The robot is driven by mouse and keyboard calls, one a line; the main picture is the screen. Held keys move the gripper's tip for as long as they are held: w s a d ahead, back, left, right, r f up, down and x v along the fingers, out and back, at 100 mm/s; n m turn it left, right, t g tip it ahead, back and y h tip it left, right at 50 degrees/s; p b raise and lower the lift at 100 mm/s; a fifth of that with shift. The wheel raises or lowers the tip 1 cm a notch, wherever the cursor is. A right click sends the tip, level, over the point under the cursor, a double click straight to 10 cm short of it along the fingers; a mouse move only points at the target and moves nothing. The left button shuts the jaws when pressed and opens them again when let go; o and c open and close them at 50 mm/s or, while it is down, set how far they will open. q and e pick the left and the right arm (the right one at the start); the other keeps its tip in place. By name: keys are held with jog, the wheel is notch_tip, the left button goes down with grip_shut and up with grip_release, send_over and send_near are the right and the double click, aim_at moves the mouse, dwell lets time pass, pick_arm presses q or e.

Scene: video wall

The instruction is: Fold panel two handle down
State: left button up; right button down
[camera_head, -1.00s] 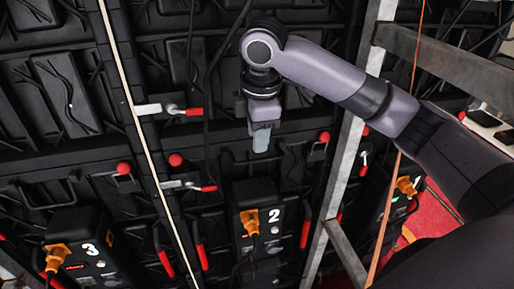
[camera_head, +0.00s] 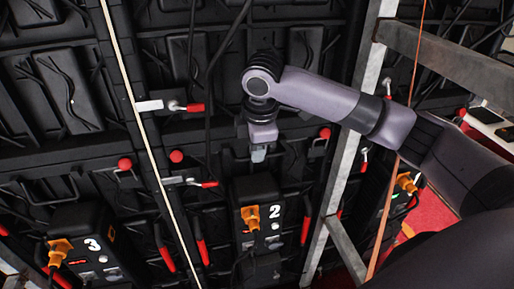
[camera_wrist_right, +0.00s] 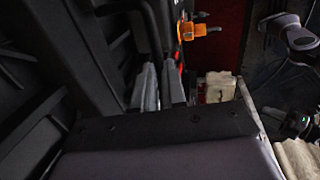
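Panel two is the dark panel back with a black box marked 2 (camera_head: 258,212), which has an orange plug in it. My right gripper (camera_head: 258,154) hangs just above this box, fingers pointing down, in front of the panel. In the right wrist view its two grey fingers (camera_wrist_right: 160,88) lie close together. A dark bent bar (camera_wrist_right: 152,28), which looks like a handle, runs toward the fingertips there. I cannot tell whether the fingers touch or grip it. In the head view the gripper hides the panel behind it. My left gripper is not in view.
Panel three's box (camera_head: 85,243) is at lower left, with a dark loop handle (camera_head: 50,190) above it. Red-tipped latches (camera_head: 187,106) and red-ball levers stick out around. A grey metal frame post (camera_head: 345,160) stands to the right, and a pale cord (camera_head: 150,150) hangs on the left.

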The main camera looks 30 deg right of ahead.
jog(key=f+t+h+b, duration=0.1)
jog(key=f+t+b, duration=0.2)
jog(key=t+b, duration=0.1)
jog(key=f+t+h+b, duration=0.1)
jog(key=f+t+b, duration=0.3)
jog(key=b, duration=0.3)
jog(key=f+t+h+b, duration=0.2)
jog(key=f+t+b, duration=0.2)
jog(key=t+b, duration=0.2)
jog(key=shift+w, duration=0.3)
jog(key=t+b, duration=0.1)
jog(key=b, duration=0.1)
jog(key=w+t+b, duration=0.1)
jog(key=b, duration=0.2)
jog(key=shift+w+d+f+t+b, duration=0.1)
jog(key=shift+d+f+t+b, duration=0.1)
jog(key=shift+f+t+b, duration=0.1)
jog(key=shift+w+t+h+b, duration=0.1)
jog(key=shift+t+h+b, duration=0.2)
jog(key=shift+b, duration=0.15)
jog(key=shift+r, duration=0.1)
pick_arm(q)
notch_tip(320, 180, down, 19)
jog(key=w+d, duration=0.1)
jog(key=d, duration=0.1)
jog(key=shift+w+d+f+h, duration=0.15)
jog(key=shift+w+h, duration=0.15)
pick_arm(e)
jog(key=shift+d+r, duration=0.1)
jog(key=shift+r, duration=0.05)
